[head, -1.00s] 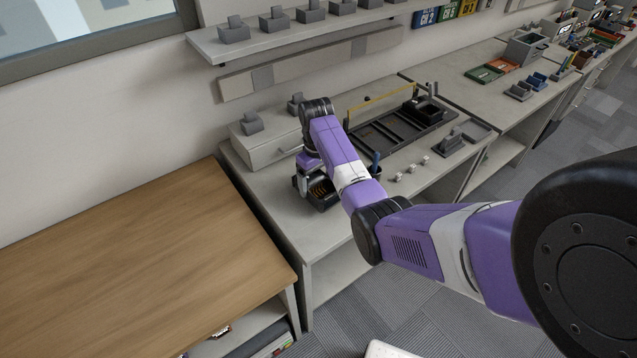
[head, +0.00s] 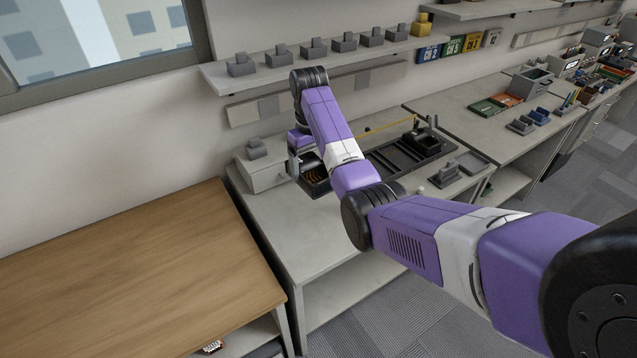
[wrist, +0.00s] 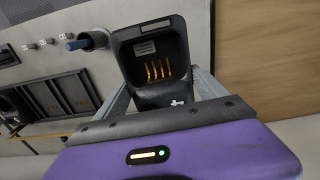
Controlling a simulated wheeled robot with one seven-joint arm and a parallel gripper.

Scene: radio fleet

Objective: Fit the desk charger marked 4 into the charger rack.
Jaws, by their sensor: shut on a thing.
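The desk charger (wrist: 150,45) is black, with a row of gold contacts in its cup and a small white mark that looks like a 4 near my gripper. My gripper (wrist: 165,92) is shut on it, one finger on each side. In the head view, the charger (head: 314,178) hangs under my wrist at the left end of the grey bench, and my gripper (head: 302,163) is partly hidden. The charger rack (head: 397,158) is a dark tray with several bays on the bench, right of the charger and partly behind my arm. The wrist view shows the rack (wrist: 55,100) at left.
A wall shelf (head: 330,62) with several grey blocks runs above. A blue-topped object (wrist: 80,43) stands near the charger. The wooden table (head: 120,270) at left is clear.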

